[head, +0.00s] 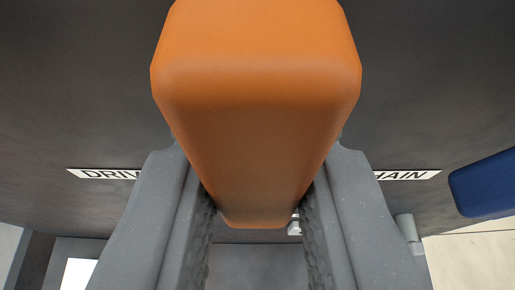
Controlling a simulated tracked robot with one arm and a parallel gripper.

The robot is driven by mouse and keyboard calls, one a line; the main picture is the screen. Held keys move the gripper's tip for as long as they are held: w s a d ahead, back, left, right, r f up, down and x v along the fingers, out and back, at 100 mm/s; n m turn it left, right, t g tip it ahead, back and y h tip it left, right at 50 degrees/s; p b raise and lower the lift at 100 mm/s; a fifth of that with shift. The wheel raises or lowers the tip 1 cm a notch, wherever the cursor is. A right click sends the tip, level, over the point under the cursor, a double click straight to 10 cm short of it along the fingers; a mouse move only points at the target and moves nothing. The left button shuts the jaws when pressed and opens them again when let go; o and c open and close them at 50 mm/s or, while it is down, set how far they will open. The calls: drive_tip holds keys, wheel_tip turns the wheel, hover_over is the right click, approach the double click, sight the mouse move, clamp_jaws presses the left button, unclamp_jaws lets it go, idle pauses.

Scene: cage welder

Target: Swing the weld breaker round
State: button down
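A large orange handle (255,110) fills the top middle of the head view, running down between the fingers of my gripper (258,215). The two grey fingers stand close on either side of it, with ridged pads facing inward. A thin gap with a small pale part shows at the handle's lower right, so I cannot tell whether both pads press on it. No label naming the weld breaker is visible.
A dark grey panel (425,80) fills the background behind the handle. A blue rounded part (485,184) juts in at the right edge. A small grey cylinder (408,228) lies beside the right finger. Pale floor (475,260) shows at lower right.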

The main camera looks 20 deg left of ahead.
drive_tip(key=shift+s+a+r+m+y+b, duration=0.1)
drive_tip(key=shift+a+m+y+b, duration=0.15)
drive_tip(key=shift+m+y+b, duration=0.3)
drive_tip(key=shift+s+a+m+y+b, duration=0.1)
drive_tip(key=shift+a+m+y+b, duration=0.2)
drive_tip(key=shift+m, duration=0.45)
drive_tip(key=c, duration=1.3)
unclamp_jaws()
drive_tip(key=b+v, duration=0.2)
drive_tip(key=v, duration=1.1)
drive_tip(key=shift+s+d+r, duration=0.2)
drive_tip(key=shift+d+r, duration=0.1)
drive_tip(key=shift+d, duration=0.05)
